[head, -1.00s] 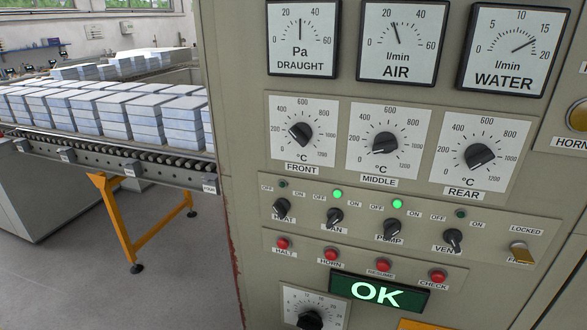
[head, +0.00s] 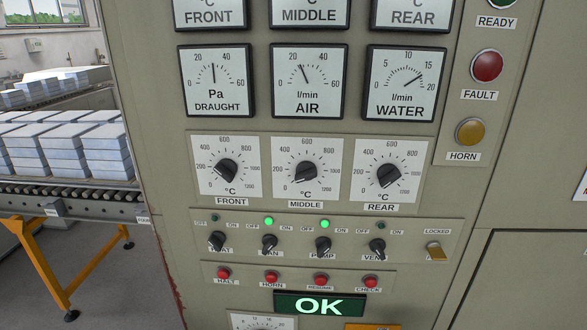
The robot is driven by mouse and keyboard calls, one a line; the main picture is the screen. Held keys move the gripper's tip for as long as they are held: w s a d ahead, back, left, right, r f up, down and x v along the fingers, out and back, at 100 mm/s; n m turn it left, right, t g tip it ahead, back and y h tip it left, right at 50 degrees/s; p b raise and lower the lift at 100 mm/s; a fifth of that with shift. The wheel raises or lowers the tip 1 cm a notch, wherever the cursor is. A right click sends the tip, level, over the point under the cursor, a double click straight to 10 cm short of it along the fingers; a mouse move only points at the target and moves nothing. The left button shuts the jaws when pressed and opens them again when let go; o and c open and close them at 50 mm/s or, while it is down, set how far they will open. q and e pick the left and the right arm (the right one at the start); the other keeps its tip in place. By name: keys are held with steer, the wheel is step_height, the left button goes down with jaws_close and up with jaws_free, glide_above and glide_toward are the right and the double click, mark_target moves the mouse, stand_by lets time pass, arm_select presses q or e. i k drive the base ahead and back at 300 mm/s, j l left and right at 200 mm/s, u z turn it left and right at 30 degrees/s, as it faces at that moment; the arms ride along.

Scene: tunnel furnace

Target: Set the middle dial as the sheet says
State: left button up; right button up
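The middle dial (head: 303,173) is a black knob on a white scale plate marked in °C, above the label MIDDLE. Its knob appears turned towards the low, lower-left part of the scale; the exact reading is too small to tell. The front dial (head: 226,170) is to its left and the rear dial (head: 388,175) to its right, both similar. No readable sheet is in view; a white piece with a dark mark (head: 581,188) is cut off at the right edge. Neither of my grippers is in view.
Below the dials are a switch row with two green lamps lit, a row of red buttons (head: 271,279) and a green OK display (head: 319,305). Gauges (head: 308,83) are above. Fault and horn lamps are at right. A conveyor (head: 70,196) with stacked slabs stands left.

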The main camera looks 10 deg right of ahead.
mark_target(306, 171)
steer(key=k, duration=0.15)
steer(key=k+z, duration=0.15)
steer(key=z, duration=0.25)
steer(key=k+l+z, duration=0.1)
steer(key=z, duration=1.6)
steer(key=u, duration=0.4)
steer(key=k+u, duration=0.1)
steer(key=u, duration=0.65)
steer(key=k+j+u, duration=0.1)
steer(key=u, duration=0.25)
